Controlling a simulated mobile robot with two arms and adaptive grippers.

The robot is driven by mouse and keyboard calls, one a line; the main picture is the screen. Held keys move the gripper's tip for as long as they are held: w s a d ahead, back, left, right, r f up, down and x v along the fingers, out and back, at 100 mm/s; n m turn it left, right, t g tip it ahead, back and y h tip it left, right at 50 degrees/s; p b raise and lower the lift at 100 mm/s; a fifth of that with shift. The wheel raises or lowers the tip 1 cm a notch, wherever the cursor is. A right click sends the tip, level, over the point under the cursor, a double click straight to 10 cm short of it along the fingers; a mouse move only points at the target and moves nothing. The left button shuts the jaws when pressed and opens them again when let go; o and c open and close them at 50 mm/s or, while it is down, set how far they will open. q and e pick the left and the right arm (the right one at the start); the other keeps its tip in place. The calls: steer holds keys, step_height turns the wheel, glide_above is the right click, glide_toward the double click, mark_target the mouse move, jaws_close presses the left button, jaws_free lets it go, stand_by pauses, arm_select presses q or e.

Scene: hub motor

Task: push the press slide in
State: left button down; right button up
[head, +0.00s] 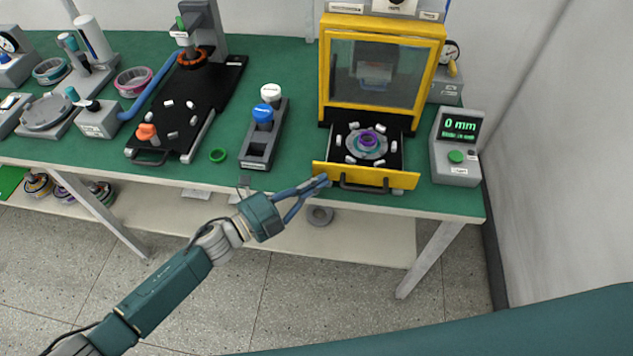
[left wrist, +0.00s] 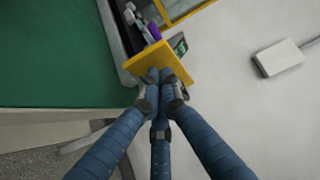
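The press slide (head: 393,157) is a black tray with a yellow front plate (head: 368,177) and a dark handle. It sticks out from under the yellow press frame (head: 326,82). A round fixture with a purple ring (head: 367,138) and several small pale pieces sit on it. My left gripper (head: 323,180) has its fingertips together at the left end of the front plate. In the left wrist view, the fingertips (left wrist: 165,84) meet at the yellow plate (left wrist: 160,60) and appear to touch it. Nothing shows between them. My right gripper is out of view.
A display box (head: 458,145) reading 0 mm stands right of the press.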

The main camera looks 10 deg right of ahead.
arm_select(q)
steer(key=w+b, duration=0.1)
steer(key=w, duration=0.1)
steer(key=w+d+b, duration=0.1)
steer(key=w+b, duration=0.1)
steer(key=w, duration=0.1)
steer(key=w+d+b, duration=0.1)
steer(key=w, duration=0.2)
steer(key=shift+d+f, duration=0.2)
steer(key=shift+w+r+b, duration=0.1)
steer(key=shift+w+b, duration=0.05)
steer(key=shift+b, duration=0.15)
steer(key=shift+r, duration=0.15)
